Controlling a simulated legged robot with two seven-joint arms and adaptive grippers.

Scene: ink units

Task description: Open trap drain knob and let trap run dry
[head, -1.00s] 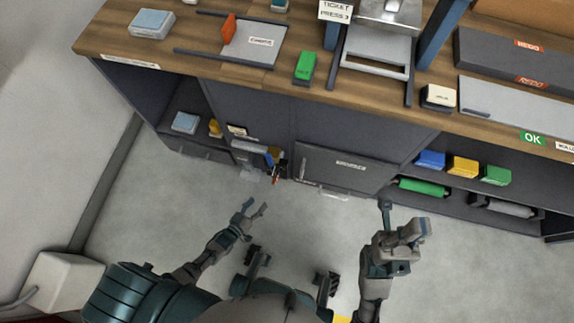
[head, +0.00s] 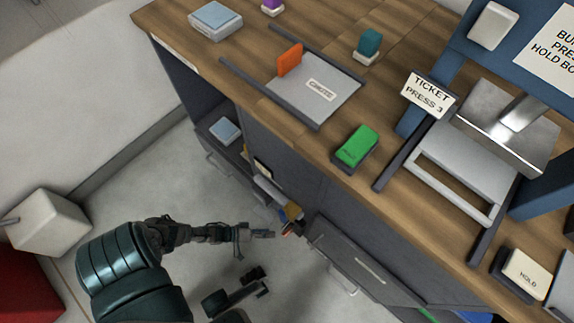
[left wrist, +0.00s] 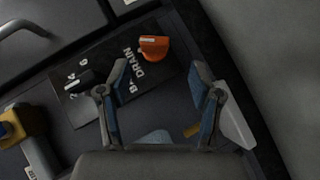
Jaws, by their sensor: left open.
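The orange knob (left wrist: 154,46) sits on a dark panel beside a label (left wrist: 120,75) that reads "DRAIN". The trap itself cannot be made out clearly.
A yellow and blue part (left wrist: 14,126) is at the left of the wrist view. A pale edge piece (left wrist: 235,122) lies beside the right finger. A drawer handle (head: 335,268) sticks out right of the arm.

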